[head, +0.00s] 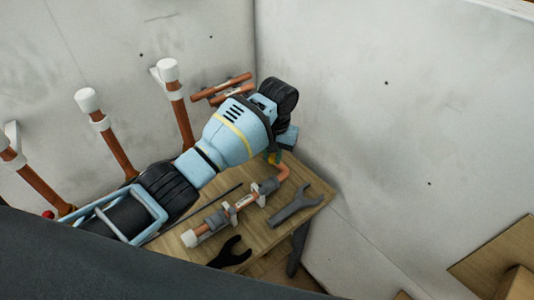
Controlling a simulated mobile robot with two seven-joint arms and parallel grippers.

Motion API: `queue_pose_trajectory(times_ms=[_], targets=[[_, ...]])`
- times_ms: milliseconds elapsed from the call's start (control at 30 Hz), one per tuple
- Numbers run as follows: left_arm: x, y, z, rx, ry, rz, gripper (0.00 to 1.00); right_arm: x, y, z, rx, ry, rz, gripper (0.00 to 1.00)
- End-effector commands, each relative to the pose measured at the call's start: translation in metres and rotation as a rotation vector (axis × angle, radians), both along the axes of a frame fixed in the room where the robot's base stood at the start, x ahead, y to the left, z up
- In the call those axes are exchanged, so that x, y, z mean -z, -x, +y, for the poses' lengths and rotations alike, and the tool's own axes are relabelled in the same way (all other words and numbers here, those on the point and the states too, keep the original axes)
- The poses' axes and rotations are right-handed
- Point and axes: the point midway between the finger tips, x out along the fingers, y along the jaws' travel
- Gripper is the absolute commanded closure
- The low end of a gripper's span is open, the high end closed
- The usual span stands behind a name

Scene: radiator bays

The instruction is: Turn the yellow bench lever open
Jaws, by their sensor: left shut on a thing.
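My left arm reaches in from the left over the wooden bench (262,236). My left gripper (274,154) is at the bench's far end, in the corner of the walls, and is shut. A small bit of yellow, the bench lever (279,156), shows right at its fingertips. Most of the lever is hidden by my gripper and wrist, so its angle cannot be told. A copper pipe (283,174) with grey fittings lies on the bench just below the gripper and bends up toward it. My right gripper is not in view.
A grey wrench (295,204) and a dark wrench-like tool (231,254) lie on the bench near the pipe. Copper pipes with white caps (168,70) stand along the left wall. Pale walls close in behind; wooden boards (500,262) are at the lower right.

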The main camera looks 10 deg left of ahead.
Motion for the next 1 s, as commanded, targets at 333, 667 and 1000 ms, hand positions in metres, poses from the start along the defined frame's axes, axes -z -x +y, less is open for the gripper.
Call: queue_pose_trajectory(times_ms=[333, 667, 1000], targets=[[-0.001, -0.009, -0.016, -0.307, 0.002, -0.001, 1.00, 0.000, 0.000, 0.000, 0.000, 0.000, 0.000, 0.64], [-0.001, -0.017, -0.023, -0.500, 0.001, -0.002, 1.00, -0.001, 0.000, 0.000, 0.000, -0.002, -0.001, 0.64], [-0.001, -0.020, -0.025, -0.569, 0.000, -0.003, 1.00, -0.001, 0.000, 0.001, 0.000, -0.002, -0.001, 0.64]])
